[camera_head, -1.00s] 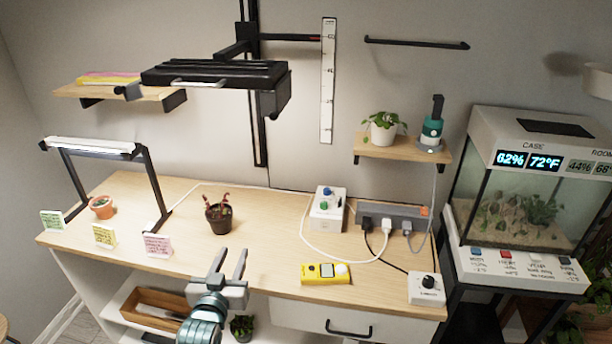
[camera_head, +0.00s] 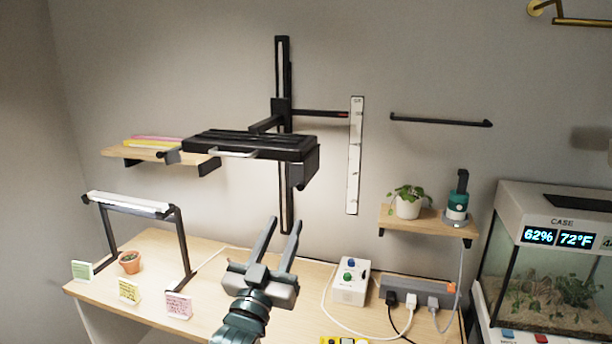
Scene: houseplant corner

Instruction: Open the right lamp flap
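The black lamp (camera_head: 250,144) hangs from an arm on a vertical wall rail, above the table. A dark panel (camera_head: 306,170) hangs down at its right end; I cannot tell whether it is the right flap. My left gripper (camera_head: 284,225) points upward with two fingers apart, empty, below the lamp's right end in the picture and touching nothing visible. My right gripper is not in view.
A wall shelf (camera_head: 205,162) is left of the lamp. A ruler (camera_head: 355,160) and a plant shelf (camera_head: 440,226) are to its right. A white control box (camera_head: 350,285) stands right of my gripper.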

